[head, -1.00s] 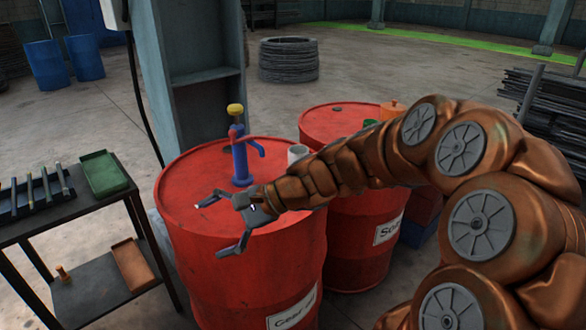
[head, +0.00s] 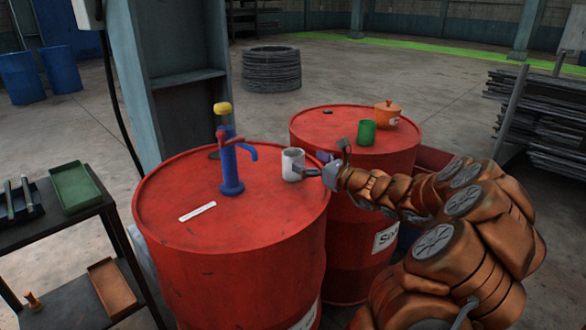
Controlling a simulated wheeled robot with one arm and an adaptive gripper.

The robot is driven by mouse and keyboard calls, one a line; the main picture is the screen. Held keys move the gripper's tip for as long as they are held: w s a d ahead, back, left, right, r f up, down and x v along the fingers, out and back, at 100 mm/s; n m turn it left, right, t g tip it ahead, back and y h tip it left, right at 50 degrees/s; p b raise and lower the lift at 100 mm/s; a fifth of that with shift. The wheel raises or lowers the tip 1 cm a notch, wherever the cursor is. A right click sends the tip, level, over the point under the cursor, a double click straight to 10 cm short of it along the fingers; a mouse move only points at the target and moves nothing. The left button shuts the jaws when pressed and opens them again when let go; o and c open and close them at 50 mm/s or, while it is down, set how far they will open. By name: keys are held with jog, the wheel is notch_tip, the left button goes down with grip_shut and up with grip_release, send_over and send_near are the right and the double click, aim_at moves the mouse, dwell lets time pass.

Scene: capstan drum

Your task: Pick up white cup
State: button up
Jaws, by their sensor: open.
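The white cup (head: 292,164) stands upright on top of the near red drum (head: 245,232), toward its right rim. My gripper (head: 316,165) is just to the right of the cup, with its fingers pointing left at the cup's side. The fingers are open. One finger shows low beside the cup; the other shows only partly behind it. I cannot tell whether a finger touches the cup.
A blue hand pump (head: 231,160) with a yellow top stands on the near drum, left of the cup. A white strip (head: 197,211) lies in front. A green cup (head: 367,132) and an orange pot (head: 387,114) stand on the second drum (head: 330,127).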

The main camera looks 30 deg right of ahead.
aim_at(301, 160)
jog(key=x, duration=0.4)
jog(key=shift+w+a+f, duration=0.2)
jog(key=shift+w+a, duration=0.05)
jog(key=shift+w, duration=0.65)
jog(key=shift+c, duration=0.2)
jog(key=shift+r, duration=0.1)
jog(key=c, duration=1.1)
